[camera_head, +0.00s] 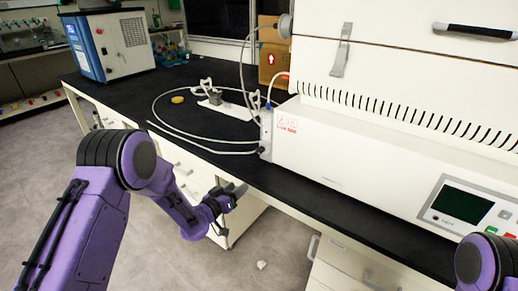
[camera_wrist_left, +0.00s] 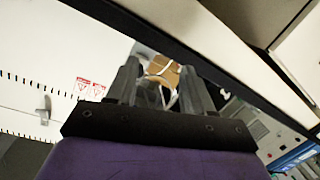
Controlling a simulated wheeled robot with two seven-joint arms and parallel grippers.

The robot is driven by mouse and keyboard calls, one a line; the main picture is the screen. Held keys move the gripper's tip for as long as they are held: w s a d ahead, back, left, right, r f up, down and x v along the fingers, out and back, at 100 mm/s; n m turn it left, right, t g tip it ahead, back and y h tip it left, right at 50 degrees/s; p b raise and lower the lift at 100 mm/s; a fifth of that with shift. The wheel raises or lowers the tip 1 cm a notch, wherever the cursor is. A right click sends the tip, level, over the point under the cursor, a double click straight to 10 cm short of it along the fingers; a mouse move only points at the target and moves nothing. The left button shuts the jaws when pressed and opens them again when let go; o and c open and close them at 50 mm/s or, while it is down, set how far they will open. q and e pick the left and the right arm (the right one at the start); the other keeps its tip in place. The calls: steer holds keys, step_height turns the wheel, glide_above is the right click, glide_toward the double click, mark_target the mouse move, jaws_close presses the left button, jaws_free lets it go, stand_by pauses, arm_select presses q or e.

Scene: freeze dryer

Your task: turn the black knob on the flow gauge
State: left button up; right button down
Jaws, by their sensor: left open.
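The flow gauge (camera_head: 266,128) is a small, pale upright block at the left end of the white freeze dryer, with tubing joined to it. Its black knob (camera_head: 261,150) is a small dark spot low on the gauge's left side. My left gripper (camera_head: 238,190) is in front of the bench edge, below and to the left of the knob, apart from it. In the left wrist view the two fingers (camera_wrist_left: 160,82) are spread with nothing held between them. I cannot make out the knob there. My right gripper is out of view; only part of that arm shows.
The white freeze dryer (camera_head: 365,150) fills the right of the black bench (camera_head: 120,92). A looped hose (camera_head: 165,128), a yellow disc (camera_head: 178,99) and a white tray (camera_head: 232,112) lie on the bench. A blue-and-white machine (camera_head: 112,45) stands at the far left. Open floor lies before the bench.

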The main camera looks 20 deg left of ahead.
arm_select(q)
steer(key=m+t+h, duration=0.1)
steer(key=m+h, duration=0.1)
glide_toward(258, 152)
steer(key=p+x, duration=0.1)
steer(key=x, duration=0.8)
steer(key=shift+w, duration=0.3)
steer(key=shift+f, duration=0.1)
jaws_close()
